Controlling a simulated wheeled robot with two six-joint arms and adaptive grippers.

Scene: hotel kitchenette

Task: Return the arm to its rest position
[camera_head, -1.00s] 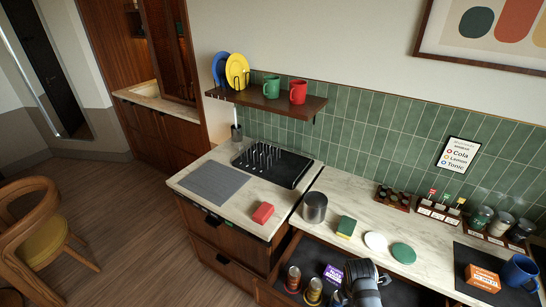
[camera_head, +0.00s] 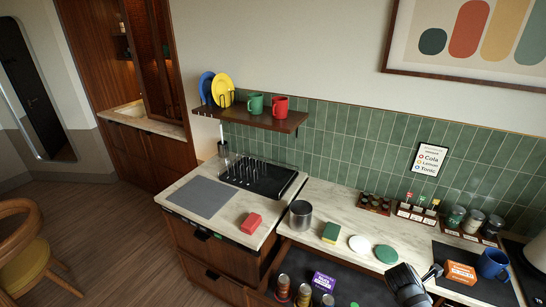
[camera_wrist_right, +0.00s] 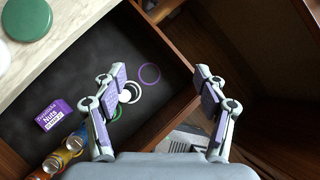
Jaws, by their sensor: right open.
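My right gripper (camera_head: 412,283) shows at the lower right of the head view, in front of the counter's edge. In the right wrist view its two fingers (camera_wrist_right: 162,80) are spread apart with nothing between them. Below them are the open drawer's side wall and the floor area beside it. My left gripper is not in view.
An open drawer (camera_head: 262,297) holds a purple nuts box (camera_head: 323,281) and several cans (camera_head: 283,286).

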